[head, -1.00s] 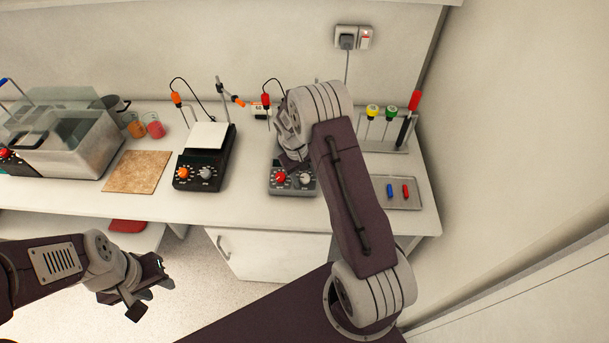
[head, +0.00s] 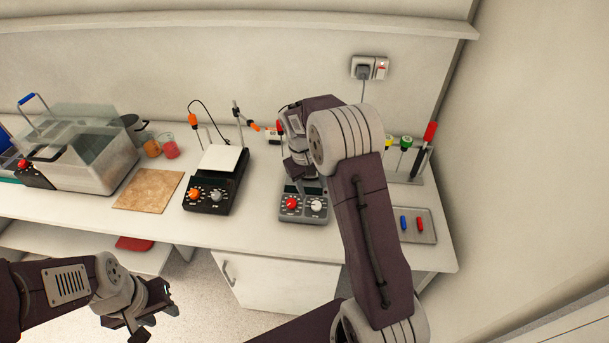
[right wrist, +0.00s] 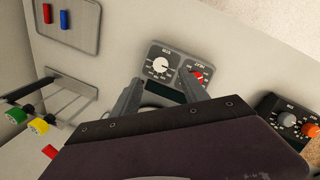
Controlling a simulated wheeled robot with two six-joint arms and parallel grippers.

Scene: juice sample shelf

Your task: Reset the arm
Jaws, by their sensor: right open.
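My right arm reaches over the counter to the grey hotplate stirrer (head: 302,207) with a red and a white knob. My right gripper (right wrist: 161,90) is open and empty in the right wrist view, its two fingers apart above the stirrer, whose knob panel (right wrist: 178,68) shows beyond them. In the head view my right gripper is small and partly covered by its own arm, over the stirrer's back part. My left gripper (head: 155,312) is open and empty, low in front of the counter, apart from everything.
A black hotplate (head: 214,185), a brown mat (head: 149,190), a glass-lidded bath (head: 88,160) and beakers (head: 169,149) stand to the left. A tray (head: 424,232) with a blue and a red piece and a tool rack (head: 408,178) are at the right, near the wall.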

